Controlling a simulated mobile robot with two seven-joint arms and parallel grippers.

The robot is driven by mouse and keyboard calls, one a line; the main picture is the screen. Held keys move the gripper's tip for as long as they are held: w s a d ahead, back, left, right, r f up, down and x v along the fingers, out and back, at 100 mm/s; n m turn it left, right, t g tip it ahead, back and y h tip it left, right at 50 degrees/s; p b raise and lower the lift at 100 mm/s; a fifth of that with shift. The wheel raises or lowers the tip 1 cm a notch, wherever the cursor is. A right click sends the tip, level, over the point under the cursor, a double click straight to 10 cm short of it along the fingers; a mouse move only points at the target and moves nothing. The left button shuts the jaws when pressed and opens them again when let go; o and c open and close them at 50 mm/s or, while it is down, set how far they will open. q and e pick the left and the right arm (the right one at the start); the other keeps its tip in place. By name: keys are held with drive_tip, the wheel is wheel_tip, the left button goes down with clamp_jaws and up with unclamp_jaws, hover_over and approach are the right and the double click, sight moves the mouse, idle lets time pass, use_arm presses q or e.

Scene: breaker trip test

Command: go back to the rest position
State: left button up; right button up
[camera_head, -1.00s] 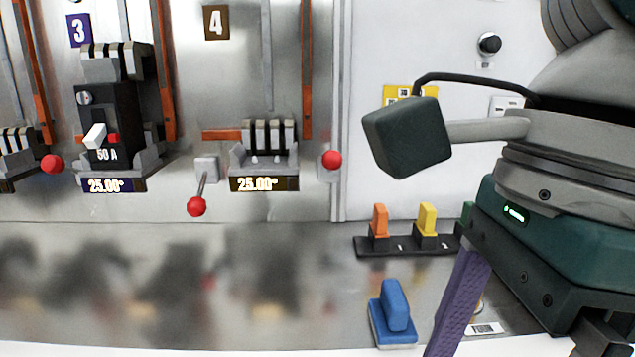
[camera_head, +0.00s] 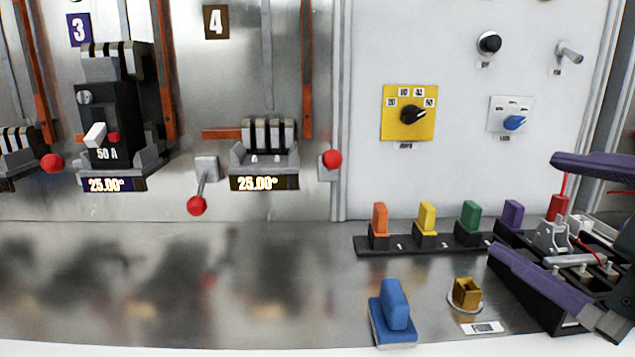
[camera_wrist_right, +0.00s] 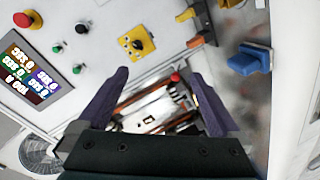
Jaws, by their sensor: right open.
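My right gripper (camera_head: 522,203) is at the right edge of the head view, its two purple fingers spread wide apart. It also shows in the right wrist view (camera_wrist_right: 158,76), open, with nothing held between the fingers. Beyond the fingers there is a small apparatus with a red part (camera_head: 558,206) and silver fittings; the gripper partly hides it. My left gripper is not in view.
A rack with orange (camera_head: 380,218), yellow (camera_head: 427,217) and green (camera_head: 470,216) plugs stands by the panel. A blue block (camera_head: 394,305) and a brass piece (camera_head: 466,293) are on the bench. A yellow selector plate (camera_head: 408,112) is on the wall. Breaker 50 A (camera_head: 107,125) is at left.

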drive_tip(key=s+d+f+m+g+h, duration=0.25)
drive_tip(key=s+d+f+g, duration=0.3)
drive_tip(key=s+f, duration=0.35)
drive_tip(key=s+d+f+m+g+h, duration=0.2)
drive_tip(key=s+d+f+m+g, duration=0.25)
drive_tip(key=s+f+g, duration=0.4)
drive_tip(key=s+a+r+m+t+y+p, duration=0.1)
drive_tip(key=s+a+m+t+y, duration=0.2)
drive_tip(key=a, duration=0.7)
wheel_tip(320, 180, up, 45)
drive_tip(key=g+p, duration=0.1)
drive_tip(key=p, duration=4.3)
drive_tip(key=shift+w+p, duration=0.3)
drive_tip(key=shift+p, duration=0.05)
drive_tip(key=shift+f+y, duration=0.1)
drive_tip(key=shift+y, duration=0.15)
